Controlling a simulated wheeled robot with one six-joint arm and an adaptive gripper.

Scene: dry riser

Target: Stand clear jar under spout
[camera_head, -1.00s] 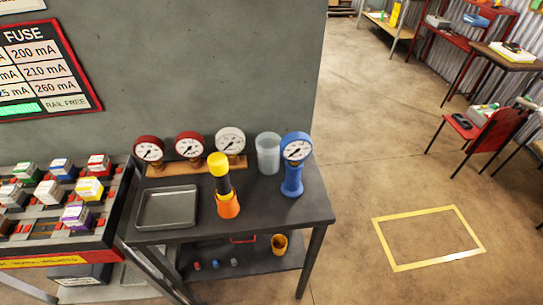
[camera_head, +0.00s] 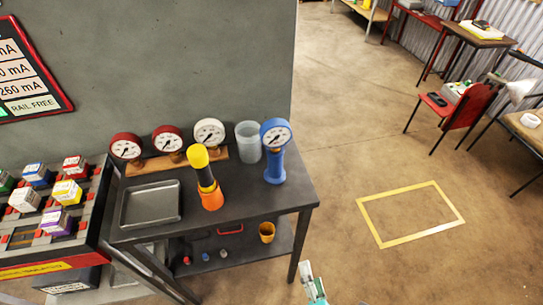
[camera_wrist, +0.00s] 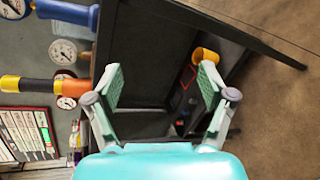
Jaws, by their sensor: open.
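The clear jar (camera_head: 248,142) stands upright on the dark table (camera_head: 245,190), at the back between the white-faced gauge and the blue gauge stand. In the wrist view a pale shape beside the blue stand may be the jar, but I cannot tell. I cannot make out a spout in any view. My gripper (camera_wrist: 160,85) is open and empty in the wrist view, its fingers spread wide over the table's side and lower shelf. In the head view only part of it shows at the bottom edge, in front of the table and apart from the jar.
A blue gauge stand (camera_head: 274,155) is right beside the jar. Red gauges (camera_head: 167,140) and a white gauge (camera_head: 209,133) stand left of it. A yellow-black-orange torch-like object (camera_head: 206,178) and a metal tray (camera_head: 150,204) are on the table. Floor by the yellow outline (camera_head: 410,214) is clear.

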